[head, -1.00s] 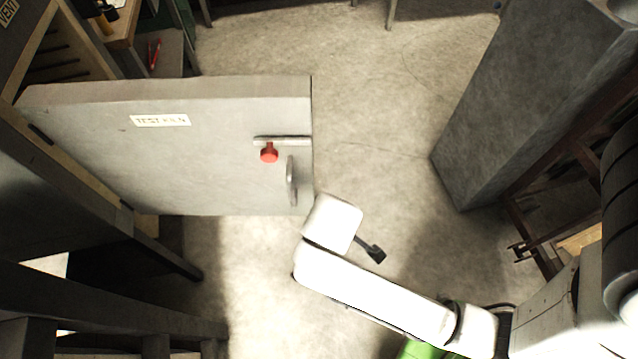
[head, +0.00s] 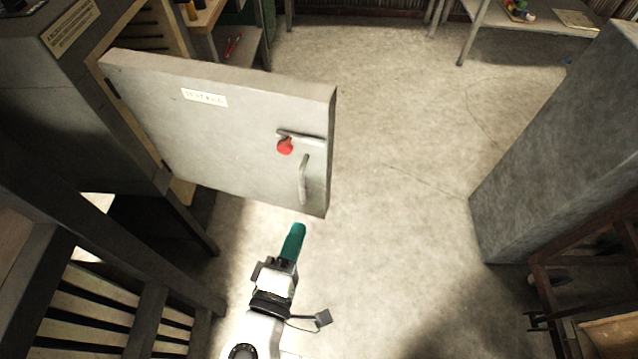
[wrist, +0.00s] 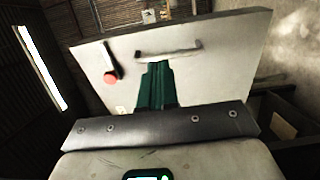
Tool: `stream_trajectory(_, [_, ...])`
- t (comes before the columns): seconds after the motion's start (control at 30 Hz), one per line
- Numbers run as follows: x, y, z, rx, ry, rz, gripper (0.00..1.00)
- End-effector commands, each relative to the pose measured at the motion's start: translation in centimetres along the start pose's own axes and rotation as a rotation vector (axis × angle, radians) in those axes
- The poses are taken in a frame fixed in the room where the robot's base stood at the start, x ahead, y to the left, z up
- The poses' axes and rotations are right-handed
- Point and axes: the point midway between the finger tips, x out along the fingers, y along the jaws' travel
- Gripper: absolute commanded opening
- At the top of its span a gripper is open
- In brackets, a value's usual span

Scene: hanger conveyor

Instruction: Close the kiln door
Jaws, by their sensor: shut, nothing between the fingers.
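The kiln door (head: 235,130) is a thick grey slab, hinged at its left edge on the dark kiln (head: 60,90) and standing wide open. A label, a bar latch with a red knob (head: 285,146) and a vertical pull handle (head: 303,180) are on the face toward me. My gripper (head: 297,232) has green fingers, shut and empty, just below the door's lower right corner in the head view. In the wrist view the fingers (wrist: 157,85) point at the door face (wrist: 220,50), with the handle (wrist: 168,50) beyond their tips and the red knob to the left. I see no contact.
A tall grey block (head: 560,150) stands at the right, with a brown frame (head: 590,270) below it. A slatted wooden rack (head: 110,310) is at the lower left. A shelf table (head: 530,20) stands at the back. The concrete floor between is clear.

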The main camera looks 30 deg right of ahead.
Motion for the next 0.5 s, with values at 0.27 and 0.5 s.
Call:
stream_trajectory(0.27, [5.7,0.2,0.2,-0.001,-0.006,-0.001,0.0])
stream_trajectory(0.5, [9.7,0.1,0.2,-0.001,-0.005,-0.002,0.0])
